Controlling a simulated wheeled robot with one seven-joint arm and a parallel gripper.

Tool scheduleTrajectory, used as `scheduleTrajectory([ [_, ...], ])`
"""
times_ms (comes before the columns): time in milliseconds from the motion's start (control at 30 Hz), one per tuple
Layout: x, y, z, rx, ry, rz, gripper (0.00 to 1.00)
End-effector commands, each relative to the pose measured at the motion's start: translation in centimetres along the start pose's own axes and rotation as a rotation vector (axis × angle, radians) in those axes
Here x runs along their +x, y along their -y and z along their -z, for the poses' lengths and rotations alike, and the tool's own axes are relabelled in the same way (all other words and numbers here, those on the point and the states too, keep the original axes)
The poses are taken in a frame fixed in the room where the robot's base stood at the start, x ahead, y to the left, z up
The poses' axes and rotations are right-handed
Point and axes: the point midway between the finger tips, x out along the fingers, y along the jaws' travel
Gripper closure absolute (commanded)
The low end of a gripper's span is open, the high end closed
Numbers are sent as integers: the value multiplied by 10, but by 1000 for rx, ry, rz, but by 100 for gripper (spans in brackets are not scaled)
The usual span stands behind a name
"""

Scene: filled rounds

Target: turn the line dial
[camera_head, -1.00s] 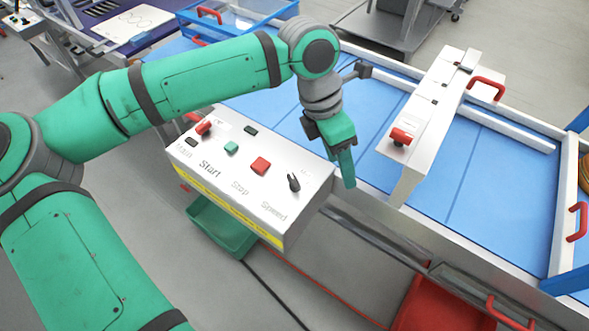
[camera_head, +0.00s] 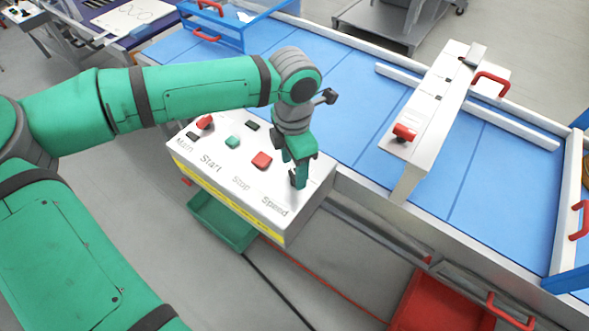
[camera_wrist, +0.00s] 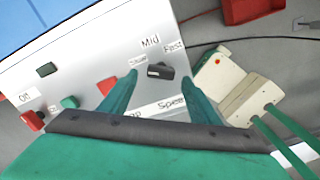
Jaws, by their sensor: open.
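The black speed dial (camera_wrist: 161,71) shows in the wrist view on the grey control box, with Slow, Mid and Fast labels around it. Its bar lies roughly crosswise in that view; which label it points to I cannot tell for sure. My gripper (camera_wrist: 171,66) is open, with one green finger on each side of the dial in that view. I cannot tell whether the fingers touch it. In the head view my gripper (camera_head: 299,183) is over the Speed end of the control box (camera_head: 212,183), and it hides the dial.
The box also carries a red Stop button (camera_head: 262,160), a green Start button (camera_head: 233,142) and a red Main switch (camera_head: 205,122). A blue conveyor (camera_head: 350,125) runs behind, with a grey gantry (camera_head: 437,105) across it to the right. A green bin (camera_head: 222,222) is below.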

Motion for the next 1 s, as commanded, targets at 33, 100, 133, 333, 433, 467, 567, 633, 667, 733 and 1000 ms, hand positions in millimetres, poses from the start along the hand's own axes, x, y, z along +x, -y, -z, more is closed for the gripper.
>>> scheduleTrajectory([
  [33, 6, 1, -2, 3, 0, 1, 44],
  [100, 13, 2, -3, 5, 0, 2, 44],
  [133, 15, 2, -3, 6, 0, 1, 44],
  [333, 21, 2, -3, 7, 0, 0, 44],
  [433, 21, 1, -3, 6, 0, 0, 44],
  [467, 21, 1, -3, 6, 0, 0, 44],
  [567, 21, 1, -2, 5, 0, 0, 51],
  [633, 21, 1, -2, 5, 0, 0, 68],
  [667, 21, 1, -2, 5, 0, 0, 75],
  [733, 21, 1, -2, 4, 0, 0, 85],
  [1000, 20, 0, -1, 24, 1, 0, 85],
])
